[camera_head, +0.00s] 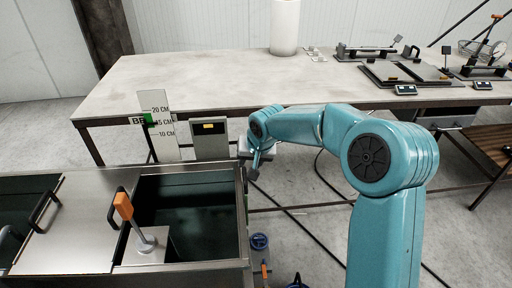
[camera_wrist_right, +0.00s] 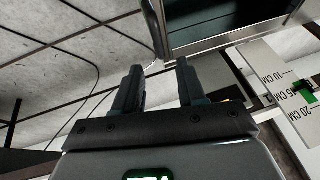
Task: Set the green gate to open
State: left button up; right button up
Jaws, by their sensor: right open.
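A small green piece (camera_head: 149,119) sits on a white upright gauge board (camera_head: 160,103), near its 15 CM mark. It also shows in the right wrist view, as a green piece (camera_wrist_right: 303,92) on the board at the right edge. I cannot tell whether this piece is the green gate, and no other green gate shows clearly. My right gripper (camera_head: 254,170) hangs beside the right rim of the tank, to the right of the gauge. In the right wrist view its two fingers (camera_wrist_right: 160,70) are apart with nothing between them. My left gripper is not in view.
A grey box (camera_head: 210,140) stands beside the gauge. A long table (camera_head: 215,80) lies behind. Cables cross the floor.

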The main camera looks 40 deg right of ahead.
jog(key=v, duration=1)
jog(key=shift+r, duration=0.3)
jog(key=shift+s, duration=0.15)
